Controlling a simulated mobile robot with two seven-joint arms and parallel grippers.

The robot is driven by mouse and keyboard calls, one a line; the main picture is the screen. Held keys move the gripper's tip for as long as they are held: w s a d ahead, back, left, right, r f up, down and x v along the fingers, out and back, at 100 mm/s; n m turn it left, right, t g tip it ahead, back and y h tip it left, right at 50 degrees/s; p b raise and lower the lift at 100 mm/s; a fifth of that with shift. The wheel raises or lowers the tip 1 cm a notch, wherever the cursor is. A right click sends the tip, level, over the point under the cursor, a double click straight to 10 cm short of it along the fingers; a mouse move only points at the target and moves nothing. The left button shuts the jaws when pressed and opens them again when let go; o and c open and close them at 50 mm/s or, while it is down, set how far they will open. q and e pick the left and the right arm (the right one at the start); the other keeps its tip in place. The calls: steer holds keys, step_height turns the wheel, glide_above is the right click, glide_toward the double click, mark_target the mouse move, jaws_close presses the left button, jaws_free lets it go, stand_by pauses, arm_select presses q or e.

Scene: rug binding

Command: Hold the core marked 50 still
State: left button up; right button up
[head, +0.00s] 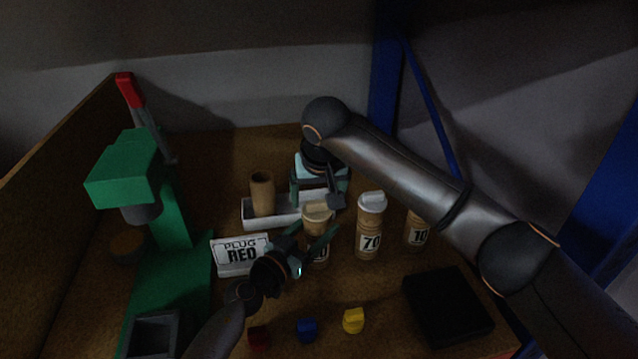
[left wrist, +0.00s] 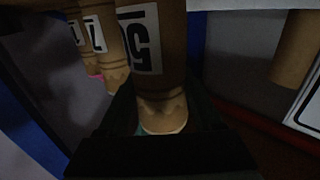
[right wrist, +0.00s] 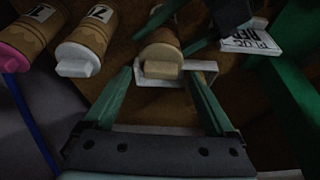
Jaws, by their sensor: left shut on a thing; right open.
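The core marked 50 (head: 314,222) stands upright on the bench, a tan plug (right wrist: 162,70) in its top. My left gripper (head: 316,233) is shut around its body from the front and partly hides its label in the head view. The label 50 (left wrist: 140,38) shows in the left wrist view, with the jaws on either side of the core. My right gripper (right wrist: 158,78) is open and empty. In the right wrist view its green fingers are spread on either side of the plugged end, with no clear contact.
A core marked 70 (head: 369,228) with a white plug and one marked 10 (head: 418,232) stand to the right. A white tray (head: 258,223) with a bare core, a "PLUG RED" sign (head: 240,255) and a green press (head: 165,215) are left. Red, blue and yellow plugs (head: 353,321) lie in front.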

mark_target(318, 203)
steer(key=shift+w+f, duration=0.2)
steer(key=shift+f, duration=0.35)
jaws_close()
steer(key=shift+r, duration=0.1)
stand_by(0.9)
steer(key=shift+r, duration=0.1)
steer(key=shift+r, duration=4.1)
